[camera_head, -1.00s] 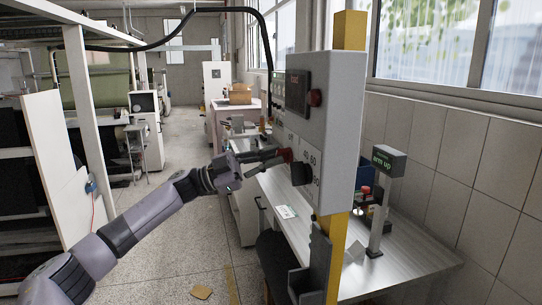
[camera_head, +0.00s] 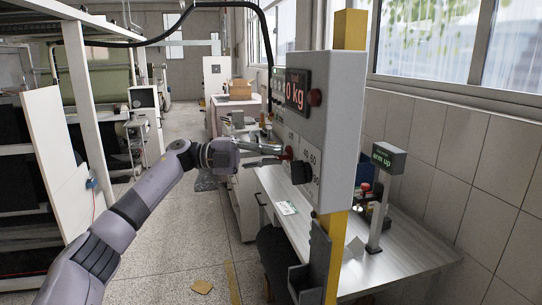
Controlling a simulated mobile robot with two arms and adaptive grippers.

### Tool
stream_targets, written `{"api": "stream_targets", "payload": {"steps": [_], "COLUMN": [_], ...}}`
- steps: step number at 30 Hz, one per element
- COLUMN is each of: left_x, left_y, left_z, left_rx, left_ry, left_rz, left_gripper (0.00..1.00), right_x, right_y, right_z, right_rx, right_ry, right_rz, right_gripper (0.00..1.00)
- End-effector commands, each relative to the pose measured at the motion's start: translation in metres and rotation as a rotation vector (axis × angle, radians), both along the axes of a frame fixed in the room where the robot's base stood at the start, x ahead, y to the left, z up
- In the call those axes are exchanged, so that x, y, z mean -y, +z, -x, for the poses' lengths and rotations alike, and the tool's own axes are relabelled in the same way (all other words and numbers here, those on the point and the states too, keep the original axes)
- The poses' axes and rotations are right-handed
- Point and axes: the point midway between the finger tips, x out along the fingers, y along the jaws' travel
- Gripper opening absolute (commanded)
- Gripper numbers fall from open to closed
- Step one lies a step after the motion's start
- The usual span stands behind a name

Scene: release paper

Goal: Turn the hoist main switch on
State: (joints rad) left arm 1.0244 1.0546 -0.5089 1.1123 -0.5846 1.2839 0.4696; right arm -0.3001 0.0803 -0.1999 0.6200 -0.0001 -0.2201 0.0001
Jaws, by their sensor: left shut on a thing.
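The grey hoist control box (camera_head: 335,130) is mounted on a yellow post (camera_head: 349,30) right of centre. A red switch handle (camera_head: 288,153) is on its left-facing front, partly hidden by my fingers. My left gripper (camera_head: 279,156) reaches it from the left and is shut on the red handle. The display (camera_head: 297,91) above the switch is lit and shows red digits ending in "0 kg". A black knob (camera_head: 301,172) with numbers around it is just below and right of the handle. My right gripper is not in view.
A workbench (camera_head: 400,250) below holds a small "arm up" display on a stand (camera_head: 387,160). White shelving (camera_head: 85,110) stands at left. The floor between is mostly open.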

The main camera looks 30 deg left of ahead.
Motion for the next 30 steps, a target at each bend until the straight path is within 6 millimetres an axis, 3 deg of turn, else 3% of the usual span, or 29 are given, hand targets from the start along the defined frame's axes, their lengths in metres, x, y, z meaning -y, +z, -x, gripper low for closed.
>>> {"api": "stream_targets", "payload": {"steps": [24,25,30], "left_x": [0.0006,0.0006,0.0005], "left_y": [-0.0016,-0.0016,-0.0013], "left_z": [0.0001,0.0001,0.0001], "left_rx": [0.080,0.080,0.079], "left_ry": [-0.001,-0.001,-0.001], "left_rz": [-0.099,-0.099,-0.098], "left_gripper": [0.00,0.11,0.22], "right_x": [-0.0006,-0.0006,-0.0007], "right_y": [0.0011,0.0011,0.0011], "right_z": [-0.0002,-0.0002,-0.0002], "right_rx": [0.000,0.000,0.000], "right_ry": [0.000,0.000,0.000], "right_rz": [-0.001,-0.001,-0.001], "right_gripper": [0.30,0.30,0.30]}}
